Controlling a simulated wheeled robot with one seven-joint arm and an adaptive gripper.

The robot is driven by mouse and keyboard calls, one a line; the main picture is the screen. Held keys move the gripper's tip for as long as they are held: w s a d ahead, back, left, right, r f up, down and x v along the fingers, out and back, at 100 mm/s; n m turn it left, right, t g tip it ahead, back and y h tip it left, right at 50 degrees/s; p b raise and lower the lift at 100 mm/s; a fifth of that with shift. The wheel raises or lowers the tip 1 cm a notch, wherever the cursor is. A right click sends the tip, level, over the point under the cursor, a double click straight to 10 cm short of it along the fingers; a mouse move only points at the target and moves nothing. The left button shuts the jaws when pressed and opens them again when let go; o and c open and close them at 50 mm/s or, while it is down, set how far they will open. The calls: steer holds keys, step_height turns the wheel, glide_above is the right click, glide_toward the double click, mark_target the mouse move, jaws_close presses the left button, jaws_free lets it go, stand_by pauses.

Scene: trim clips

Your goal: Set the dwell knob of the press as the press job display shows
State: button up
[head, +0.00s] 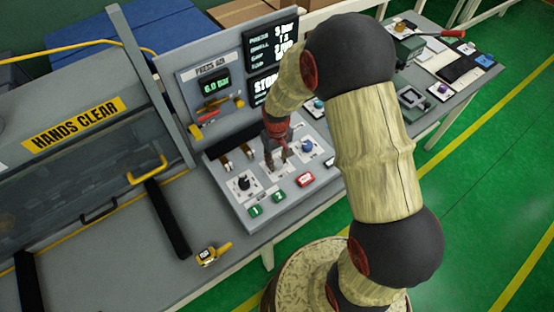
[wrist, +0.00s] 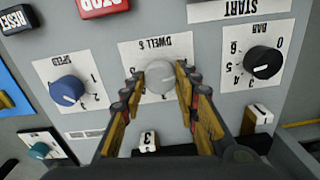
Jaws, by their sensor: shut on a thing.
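The dwell knob (wrist: 160,77) is a pale grey round knob on a white plate marked "DWELL S", upside down in the wrist view. My gripper (wrist: 157,88) is shut on it, one finger on each side. In the head view my gripper (head: 276,158) reaches down to the middle of the sloped control panel (head: 228,200) and hides the knob. The knob's pointer and most scale numbers are hidden or too faint to read. The press job display (head: 271,38) is a black screen with white text, partly covered by my arm; its lines are not clearly legible.
A black bar knob (wrist: 263,62) and a blue speed knob (wrist: 66,90) flank the dwell knob. Stop (head: 305,179) and green buttons (head: 278,197) line the panel's front. A second screen reads "6.0 BAR" (head: 215,85). A yellow tape measure (head: 213,253) lies on the bench.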

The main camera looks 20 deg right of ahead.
mark_target(277, 162)
steer(key=shift+n, duration=0.7)
steer(key=o, duration=1.1)
steer(key=shift+o, duration=0.2)
step_height(277, 162, up, 12)
stand_by(0.4)
steer(key=s+r+m+t+b, duration=0.1)
steer(key=s+r+b, duration=0.4)
steer(key=s, duration=0.5)
steer(key=s+r+m+t+b, duration=0.2)
steer(key=s+r+t+b, duration=0.2)
steer(key=s+r, duration=0.3)
steer(key=s+b, duration=0.1)
steer(key=s, duration=0.2)
steer(key=shift+s+t, duration=0.2)
steer(key=shift+t, duration=0.1)
